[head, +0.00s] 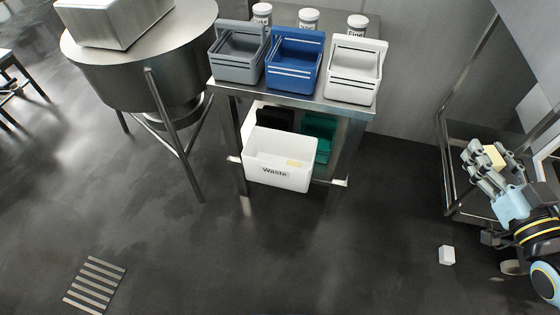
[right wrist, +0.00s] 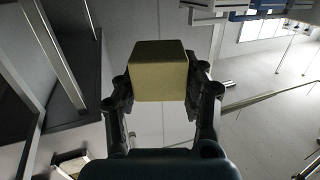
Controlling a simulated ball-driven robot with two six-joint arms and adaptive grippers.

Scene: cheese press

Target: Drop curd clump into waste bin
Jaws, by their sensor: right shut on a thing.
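My right gripper (head: 484,160) is at the right edge of the head view, shut on a pale yellow curd clump (head: 495,157). In the right wrist view the curd clump (right wrist: 159,70) is a block held between both fingers of the gripper (right wrist: 160,90). The white waste bin (head: 279,170), labelled "Waste", stands below the steel table in the middle of the head view. My left gripper is not in view.
A steel table (head: 300,97) carries grey (head: 238,62), blue (head: 293,65) and white (head: 352,80) baskets and several labelled jars. A round steel vat (head: 140,85) stands at left. A small white block (head: 447,255) lies on the floor at right. The floor before the bin is clear.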

